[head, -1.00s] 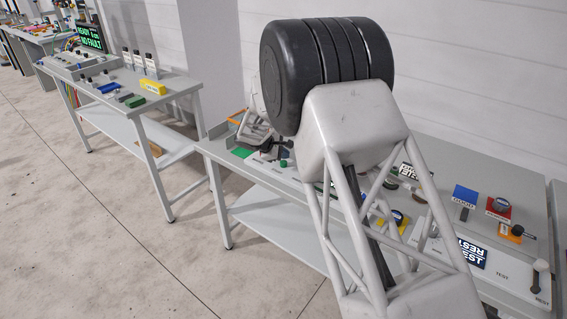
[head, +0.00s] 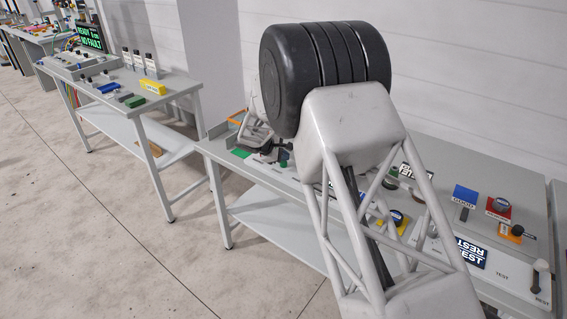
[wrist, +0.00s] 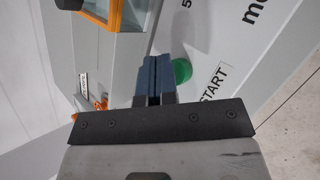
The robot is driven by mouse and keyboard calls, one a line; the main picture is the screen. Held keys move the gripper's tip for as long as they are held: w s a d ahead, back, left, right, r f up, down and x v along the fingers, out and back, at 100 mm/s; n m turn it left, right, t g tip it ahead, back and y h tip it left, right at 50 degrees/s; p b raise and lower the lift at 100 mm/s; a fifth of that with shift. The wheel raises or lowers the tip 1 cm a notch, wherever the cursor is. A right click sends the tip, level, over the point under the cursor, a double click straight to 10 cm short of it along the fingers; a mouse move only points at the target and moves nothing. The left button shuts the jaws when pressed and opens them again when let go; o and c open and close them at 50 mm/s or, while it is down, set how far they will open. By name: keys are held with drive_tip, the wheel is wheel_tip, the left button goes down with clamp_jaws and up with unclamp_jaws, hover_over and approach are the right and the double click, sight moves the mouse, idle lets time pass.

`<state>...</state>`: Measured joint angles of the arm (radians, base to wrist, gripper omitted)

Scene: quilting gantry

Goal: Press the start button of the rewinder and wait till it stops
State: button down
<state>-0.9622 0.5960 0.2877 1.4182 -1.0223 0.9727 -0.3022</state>
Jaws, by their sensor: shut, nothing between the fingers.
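In the wrist view, my gripper (wrist: 153,64) is shut and empty, its two dark blue fingers side by side. The green start button (wrist: 182,70) lies on a pale panel just right of the fingertips, partly covered by the fingers. A START label (wrist: 215,83) is printed beside it. I cannot tell whether the fingers touch the button or panel. In the head view, my arm's large wrist and lattice link hide much of the bench, and the gripper is small and hard to make out by the rewinder's panel.
In the wrist view, an orange-framed window (wrist: 98,10) stands at the upper left of the panel. The floor (head: 120,250) at left is clear.

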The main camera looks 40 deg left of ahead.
sight(284, 163)
drive_tip(key=shift+f, duration=0.45)
idle(0.6)
drive_tip(key=shift+r, duration=0.2)
idle(0.3)
drive_tip(key=shift+r, duration=0.7)
drive_tip(key=shift+r, duration=0.1)
drive_tip(key=shift+r, duration=2.45)
